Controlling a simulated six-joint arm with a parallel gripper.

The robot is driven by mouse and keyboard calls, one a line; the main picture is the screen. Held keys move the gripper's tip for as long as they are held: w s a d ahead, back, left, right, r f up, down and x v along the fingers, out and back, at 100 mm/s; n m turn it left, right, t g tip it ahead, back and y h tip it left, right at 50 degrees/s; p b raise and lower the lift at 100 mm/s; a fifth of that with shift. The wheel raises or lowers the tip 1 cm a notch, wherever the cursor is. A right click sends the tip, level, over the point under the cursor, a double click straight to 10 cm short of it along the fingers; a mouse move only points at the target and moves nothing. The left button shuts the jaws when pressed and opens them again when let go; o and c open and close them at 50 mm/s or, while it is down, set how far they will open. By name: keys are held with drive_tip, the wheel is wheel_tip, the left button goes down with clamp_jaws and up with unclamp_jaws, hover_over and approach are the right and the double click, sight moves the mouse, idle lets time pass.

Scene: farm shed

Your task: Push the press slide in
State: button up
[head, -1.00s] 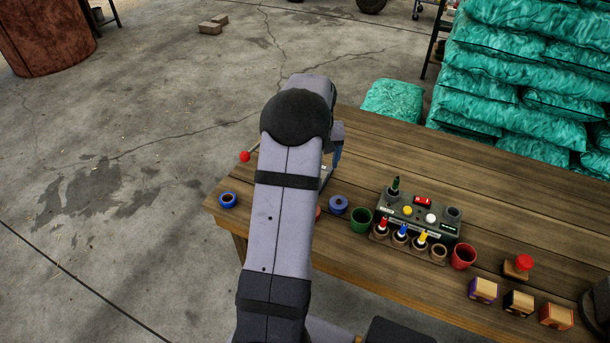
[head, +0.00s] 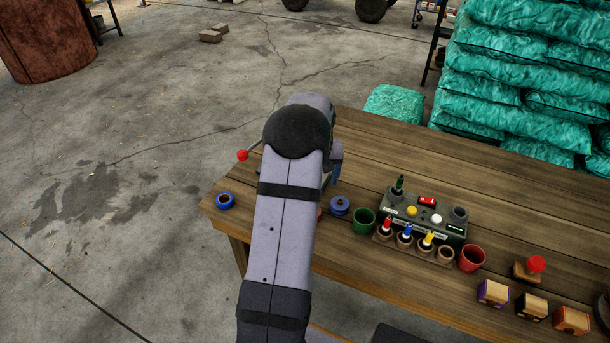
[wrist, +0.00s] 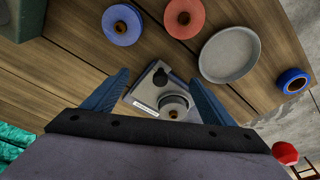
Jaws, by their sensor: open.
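In the wrist view, a small device, seemingly the press, has a grey plate (wrist: 143,93) with a black knob and a round silver part (wrist: 174,106) with a brass-coloured centre. I cannot tell how far any slide is in. My gripper (wrist: 160,78) is open and empty, its two blue fingers on either side of the device in the picture. I cannot tell whether they touch it. A red ball knob (wrist: 286,152) shows at lower right; one on a thin rod (head: 242,155) shows in the head view. There my arm hides the device and most of the gripper.
A blue spool (wrist: 122,24), a red spool (wrist: 184,17), a grey dish (wrist: 231,53) and a blue ring (wrist: 293,81) lie around the device. On the wooden table (head: 400,165), a green cup (head: 363,221), control box (head: 425,215) and red cup (head: 472,258) stand to the right.

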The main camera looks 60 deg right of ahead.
drive_tip(key=shift+c, duration=0.3)
drive_tip(key=c, duration=1.8)
drive_tip(key=shift+w, duration=0.1)
drive_tip(key=shift+w+p, duration=0.95)
drive_tip(key=shift+w, duration=3.55)
drive_tip(key=o, duration=1.9)
drive_tip(key=shift+c, duration=0.2)
drive_tip(key=shift+r, duration=0.15)
